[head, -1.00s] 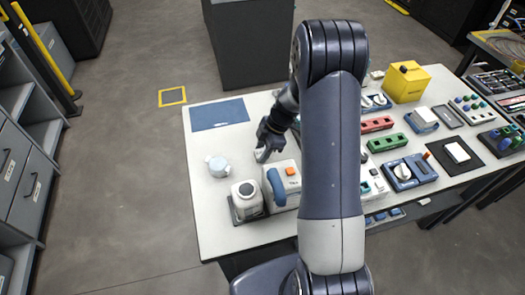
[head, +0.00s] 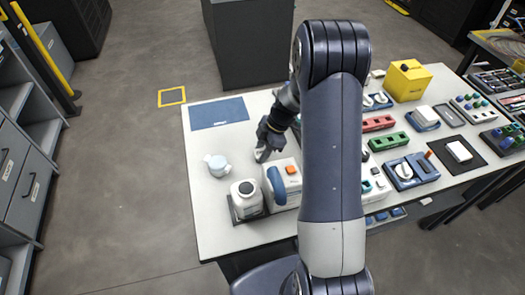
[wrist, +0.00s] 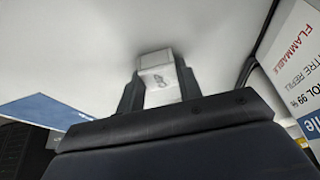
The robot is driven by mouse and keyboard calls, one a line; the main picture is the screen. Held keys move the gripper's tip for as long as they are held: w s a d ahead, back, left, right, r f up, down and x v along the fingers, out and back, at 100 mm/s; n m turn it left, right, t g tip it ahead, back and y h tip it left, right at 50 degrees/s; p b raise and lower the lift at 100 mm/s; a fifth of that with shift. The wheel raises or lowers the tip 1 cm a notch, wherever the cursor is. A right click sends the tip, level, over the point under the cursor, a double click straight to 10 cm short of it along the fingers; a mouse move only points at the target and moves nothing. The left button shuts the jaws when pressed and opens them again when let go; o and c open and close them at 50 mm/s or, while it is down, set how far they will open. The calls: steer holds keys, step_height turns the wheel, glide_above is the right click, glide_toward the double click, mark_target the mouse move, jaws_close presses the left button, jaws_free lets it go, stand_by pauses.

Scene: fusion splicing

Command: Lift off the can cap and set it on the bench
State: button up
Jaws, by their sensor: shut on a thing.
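A white can (head: 284,190) with a blue handle and an orange square on top stands at the bench's front left. Its printed side, with the word FLAMMABLE, shows at the right edge of the wrist view (wrist: 295,60). My gripper (head: 263,153) is just behind the can, low over the bench (head: 222,240). In the wrist view my gripper (wrist: 158,85) is shut on a small pale block, apparently the can cap (wrist: 160,70), with a faint mark on it. The white bench top lies close beyond it; I cannot tell whether they touch. My arm hides part of the bench.
A white bottle (head: 246,198) in a dark tray stands left of the can. A pale round pot (head: 217,166) is farther left. A blue mat (head: 219,113) lies at the back left, with bare bench in front of it. Several devices and a yellow box (head: 407,82) fill the right.

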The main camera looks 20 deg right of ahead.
stand_by(0.4)
steer(key=o, duration=1)
steer(key=shift+r, duration=0.1)
steer(key=shift+r+p, duration=0.85)
steer(key=shift+r, duration=2.05)
steer(key=shift+f+b, duration=0.55)
steer(key=shift+f, duration=2.4)
steer(key=shift+f+b, duration=0.1)
steer(key=shift+b, duration=0.2)
